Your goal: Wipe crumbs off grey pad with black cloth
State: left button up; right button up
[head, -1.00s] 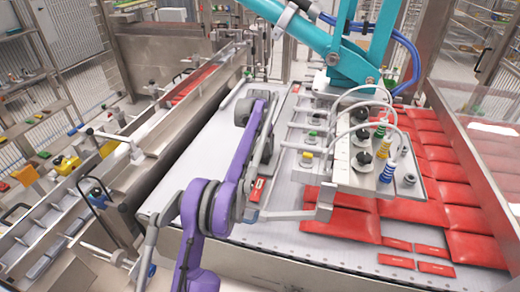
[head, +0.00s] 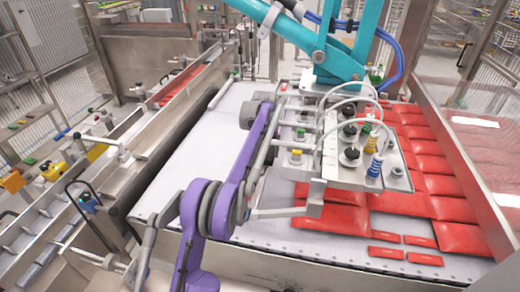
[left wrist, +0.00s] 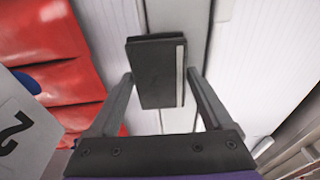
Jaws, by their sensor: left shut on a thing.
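My left gripper (left wrist: 159,73) has its two fingers on either side of a dark block-shaped thing, taken as the black cloth (left wrist: 153,88), with a pale stripe along its right edge. The fingers are shut on it. Behind it lie pale white panels and a grey strip (left wrist: 176,18); whether this strip is the grey pad I cannot tell. No crumbs can be made out. In the head view my purple left arm reaches in from below over the pale belt, and its gripper and the cloth cannot be made out there. My right gripper is not in view.
The teal picker arm (head: 340,65) holds a metal suction head (head: 345,160) close right of my arm. Red packs (head: 440,205) cover the belt's right side, beside a clear guard panel (head: 485,125). A metal trough (head: 125,150) runs along the left. The belt (head: 205,135) is bare left of my arm.

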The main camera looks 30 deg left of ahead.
pick_arm(q)
jog(key=shift+w+d, duration=0.1)
jog(key=shift+d, duration=0.25)
jog(key=shift+s+a+r, duration=0.15)
jog(key=shift+a, duration=0.5)
jog(key=shift+s+a+r, duration=0.1)
jog(key=shift+a, duration=0.55)
jog(key=shift+a+f, duration=0.2)
jog(key=shift+a, duration=0.55)
jog(key=shift+s+a, duration=0.25)
jog(key=shift+a, duration=0.3)
jog(key=shift+s+a+f, duration=0.1)
jog(key=shift+s+a, duration=0.1)
jog(key=shift+a, duration=0.6)
jog(key=shift+p, duration=0.3)
notch_tip(320, 180, up, 6)
